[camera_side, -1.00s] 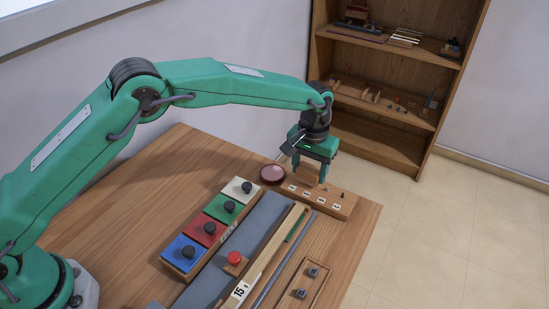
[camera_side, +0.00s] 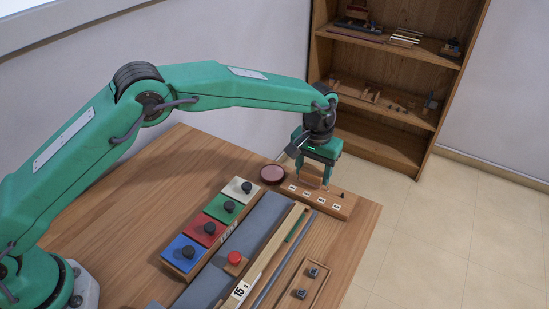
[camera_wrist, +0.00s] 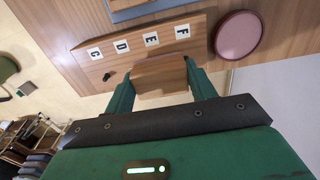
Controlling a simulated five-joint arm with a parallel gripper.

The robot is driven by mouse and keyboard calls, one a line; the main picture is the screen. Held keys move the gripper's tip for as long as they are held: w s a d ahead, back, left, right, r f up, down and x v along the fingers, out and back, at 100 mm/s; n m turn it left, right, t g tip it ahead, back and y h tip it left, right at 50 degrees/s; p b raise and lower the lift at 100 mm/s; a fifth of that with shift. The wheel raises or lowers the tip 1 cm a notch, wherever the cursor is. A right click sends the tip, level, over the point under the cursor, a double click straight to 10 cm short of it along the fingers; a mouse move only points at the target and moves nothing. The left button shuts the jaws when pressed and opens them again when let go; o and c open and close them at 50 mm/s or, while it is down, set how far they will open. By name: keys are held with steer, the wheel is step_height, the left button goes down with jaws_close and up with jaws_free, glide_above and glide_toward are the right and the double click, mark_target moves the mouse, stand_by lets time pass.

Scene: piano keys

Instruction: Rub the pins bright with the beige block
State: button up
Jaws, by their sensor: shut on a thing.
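The beige block (camera_wrist: 160,76) is held between the two fingers of my gripper (camera_wrist: 160,82) in the wrist view. In the side view my gripper (camera_side: 315,182) is above the wooden pin board (camera_side: 340,211) at the table's far end. The board (camera_wrist: 197,42) also shows in the wrist view, with its white labels C, D, E and F. One dark pin (camera_wrist: 107,76) stands by label C, and it shows in the side view (camera_side: 342,195). Other pins are hidden by the block and gripper. I cannot tell whether the block touches the board.
A round pinkish pad (camera_side: 273,174) lies left of the board. Blocks with dark knobs in blue (camera_side: 177,260), red, green and white stand in a row nearer. A grey strip, a long wooden bar, a red button (camera_side: 234,258) and a small tray (camera_side: 291,291) fill the front.

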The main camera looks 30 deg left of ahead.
steer(key=shift+d+f, duration=0.1)
steer(key=shift+d, duration=0.3)
steer(key=shift+d, duration=0.8)
steer(key=shift+d, duration=0.15)
steer(key=shift+d, duration=0.9)
steer(key=shift+d, duration=0.1)
steer(key=shift+d, duration=0.95)
steer(key=shift+a, duration=0.2)
steer(key=shift+a, duration=0.9)
